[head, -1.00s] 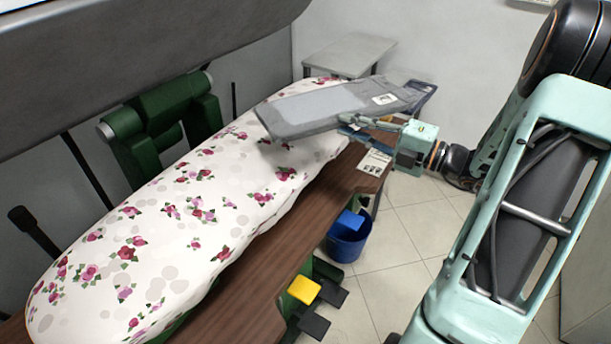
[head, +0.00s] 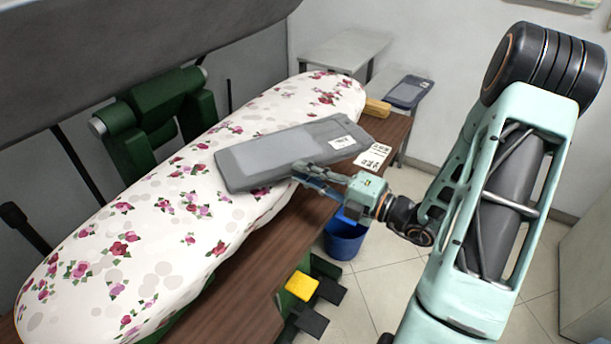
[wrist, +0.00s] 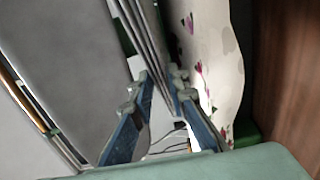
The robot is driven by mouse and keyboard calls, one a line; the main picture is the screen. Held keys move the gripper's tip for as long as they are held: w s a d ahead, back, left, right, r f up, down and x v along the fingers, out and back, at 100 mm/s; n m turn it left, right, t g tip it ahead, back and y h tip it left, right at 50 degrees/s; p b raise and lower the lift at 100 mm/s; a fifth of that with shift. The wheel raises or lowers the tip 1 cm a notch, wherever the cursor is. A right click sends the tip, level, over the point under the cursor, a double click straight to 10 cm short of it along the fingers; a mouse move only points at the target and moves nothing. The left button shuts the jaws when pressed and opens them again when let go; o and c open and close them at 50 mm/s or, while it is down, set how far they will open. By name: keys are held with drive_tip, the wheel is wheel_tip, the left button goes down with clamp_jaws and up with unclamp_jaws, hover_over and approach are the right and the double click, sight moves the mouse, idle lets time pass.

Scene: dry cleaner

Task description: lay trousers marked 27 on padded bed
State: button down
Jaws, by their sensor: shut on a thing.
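The tag's number is too small to read. My gripper (head: 300,174) is shut on the near long edge of the trousers. In the wrist view the trousers' layered edge (wrist: 148,42) runs between the blue fingers (wrist: 163,88), with the flowered cover (wrist: 215,55) to the right. I cannot tell whether the trousers touch the cover or hang slightly above it.
A brown wooden ledge (head: 238,310) runs along the bed's near side, with a printed card (head: 373,157) and a wooden block (head: 377,107). A dark folded garment (head: 408,92) lies behind it. A grey press head (head: 140,55) overhangs the back. A blue bucket (head: 343,243) stands below.

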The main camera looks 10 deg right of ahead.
drive_tip(key=shift+f, duration=0.15)
drive_tip(key=c, duration=2.2)
unclamp_jaws()
drive_tip(key=o, duration=0.3)
